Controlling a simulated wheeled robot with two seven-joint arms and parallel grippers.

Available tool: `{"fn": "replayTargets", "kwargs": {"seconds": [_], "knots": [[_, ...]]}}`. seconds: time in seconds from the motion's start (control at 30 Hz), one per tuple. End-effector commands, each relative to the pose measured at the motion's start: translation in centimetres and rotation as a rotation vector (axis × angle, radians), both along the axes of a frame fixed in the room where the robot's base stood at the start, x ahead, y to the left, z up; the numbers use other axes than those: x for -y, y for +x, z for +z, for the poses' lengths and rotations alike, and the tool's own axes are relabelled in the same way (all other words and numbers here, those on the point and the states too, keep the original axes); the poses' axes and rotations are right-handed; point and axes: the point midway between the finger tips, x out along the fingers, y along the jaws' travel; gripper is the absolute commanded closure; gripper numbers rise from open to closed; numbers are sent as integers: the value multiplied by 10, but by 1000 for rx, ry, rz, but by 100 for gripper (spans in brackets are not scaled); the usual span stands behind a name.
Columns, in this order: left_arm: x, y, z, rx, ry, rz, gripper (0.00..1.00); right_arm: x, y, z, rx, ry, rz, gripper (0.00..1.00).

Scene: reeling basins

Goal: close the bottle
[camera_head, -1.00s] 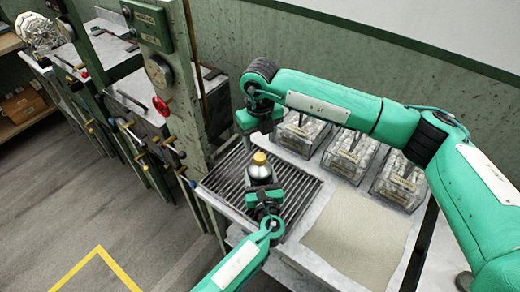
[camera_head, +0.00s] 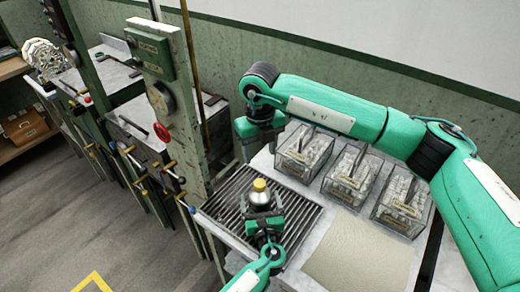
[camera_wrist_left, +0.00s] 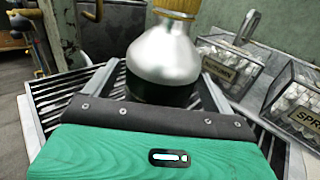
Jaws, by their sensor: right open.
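The bottle (camera_head: 261,199) is silver with a dark lower part and stands upright over the slatted rack. A yellow cap (camera_head: 260,185) sits on its top. In the left wrist view the silver bottle (camera_wrist_left: 163,62) fills the middle, with the lower part of the tan cap (camera_wrist_left: 176,8) at the top edge. My left gripper (camera_head: 264,221) is around the bottle's lower body, one finger close against each side, and looks shut on it. My right gripper (camera_head: 258,143) is open and empty, fingers down, above and behind the cap and apart from it.
The slatted rack (camera_head: 225,205) lies under the bottle. Several clear boxes of pale pieces (camera_head: 352,180) stand to the right. A bare beige sheet (camera_head: 360,250) lies in front of them.

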Motion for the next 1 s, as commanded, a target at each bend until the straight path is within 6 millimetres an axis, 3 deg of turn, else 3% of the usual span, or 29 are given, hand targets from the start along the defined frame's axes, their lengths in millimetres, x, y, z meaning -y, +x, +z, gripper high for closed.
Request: {"fn": "replayTargets", "kwargs": {"seconds": [0.27,0.7,1.0], "knots": [[2,-12,-2,-1,-1,-1,12,0,0,-5,0,0,0,44],[17,-103,-4,-3,-2,-1,12,0,0,-30,0,0,0,44],[21,-135,-1,0,0,0,12,0,0,-37,0,0,0,44]]}}
